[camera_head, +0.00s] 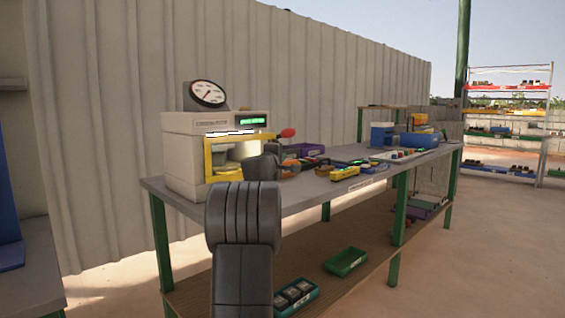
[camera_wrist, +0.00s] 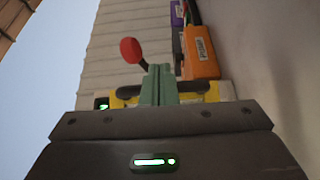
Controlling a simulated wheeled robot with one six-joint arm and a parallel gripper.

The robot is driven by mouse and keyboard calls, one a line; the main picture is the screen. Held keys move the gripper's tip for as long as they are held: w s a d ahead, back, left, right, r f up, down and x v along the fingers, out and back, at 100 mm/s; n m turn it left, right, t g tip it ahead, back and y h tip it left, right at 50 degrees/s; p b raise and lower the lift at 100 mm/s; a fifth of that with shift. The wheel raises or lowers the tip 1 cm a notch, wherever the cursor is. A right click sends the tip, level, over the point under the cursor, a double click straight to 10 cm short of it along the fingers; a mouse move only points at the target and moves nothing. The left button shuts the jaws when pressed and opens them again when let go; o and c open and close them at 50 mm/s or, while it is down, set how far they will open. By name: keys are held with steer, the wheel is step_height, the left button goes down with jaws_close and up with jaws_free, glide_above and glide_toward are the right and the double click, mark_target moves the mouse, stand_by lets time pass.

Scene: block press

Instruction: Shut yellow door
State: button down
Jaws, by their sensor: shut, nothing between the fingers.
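The press (camera_head: 183,150) is a pale box at the left end of the bench, with a round dial on top. Its yellow door (camera_head: 208,160) is at the front, around a lit chamber; I cannot tell how far it stands from the body. My dark wrist hides its lower right part and my fingertips in the head view. In the wrist view the yellow door (camera_wrist: 126,92) shows with a dark handle (camera_wrist: 194,87), behind my gripper (camera_wrist: 160,70). My green fingers are shut and empty, in front of the handle; contact is unclear.
A red-knobbed lever (camera_head: 288,133) sticks out at the press's right side, and also shows in the wrist view (camera_wrist: 131,50). An orange bin (camera_wrist: 201,56) is nearby. Several bins, including a yellow one (camera_head: 345,174), crowd the bench (camera_head: 310,192) to the right.

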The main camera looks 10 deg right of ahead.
steer(key=w, duration=0.1)
steer(key=w+n+y, duration=0.1)
steer(key=w, duration=0.1)
steer(key=w+y+p, duration=0.1)
steer(key=shift+w+a+t, duration=0.35)
steer(key=shift+a+t, duration=0.05)
steer(key=shift+w+a, duration=0.1)
steer(key=shift+w, duration=0.5)
steer(key=shift+s, duration=0.1)
